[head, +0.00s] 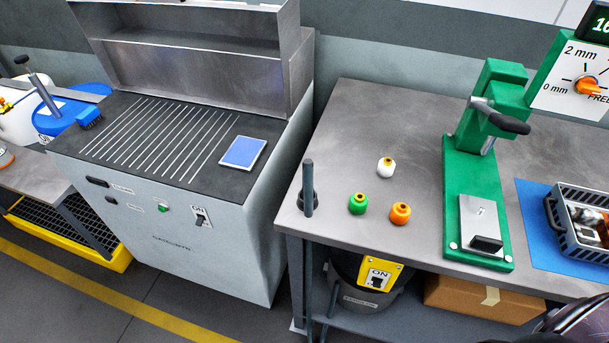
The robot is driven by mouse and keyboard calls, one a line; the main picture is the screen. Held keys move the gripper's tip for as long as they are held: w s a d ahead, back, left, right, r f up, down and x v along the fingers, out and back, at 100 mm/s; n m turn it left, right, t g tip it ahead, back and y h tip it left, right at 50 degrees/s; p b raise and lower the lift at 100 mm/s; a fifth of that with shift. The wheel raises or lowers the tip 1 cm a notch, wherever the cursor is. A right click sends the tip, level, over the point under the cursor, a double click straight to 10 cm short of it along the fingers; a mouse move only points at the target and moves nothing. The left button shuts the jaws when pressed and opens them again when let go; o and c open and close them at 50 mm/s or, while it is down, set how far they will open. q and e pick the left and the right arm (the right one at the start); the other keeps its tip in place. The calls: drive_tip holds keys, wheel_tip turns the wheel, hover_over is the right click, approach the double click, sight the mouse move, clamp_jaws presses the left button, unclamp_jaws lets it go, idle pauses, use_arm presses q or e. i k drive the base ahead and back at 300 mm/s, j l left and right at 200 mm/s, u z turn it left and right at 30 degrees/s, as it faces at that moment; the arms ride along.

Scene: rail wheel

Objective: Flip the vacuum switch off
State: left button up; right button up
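A dark vacuum canister (352,299) stands on the shelf under the grey workbench, partly hidden by the bench top. A yellow plate (394,272) on its front reads ON and carries a small switch (377,282). The switch is too small to tell which way its lever is tipped. Neither of my grippers is in view. A dark rounded part, maybe of my arm, shows at the lower right edge.
The workbench (365,115) holds white, green and orange knobs, a green press (472,200) and a metal basket (578,215). A dark upright post (308,188) stands at its left edge. A cardboard box (470,298) sits beside the canister. A grey cabinet (235,255) left has another ON switch (201,218).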

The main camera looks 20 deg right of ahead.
sight(376, 282)
drive_tip(key=z, duration=1.25)
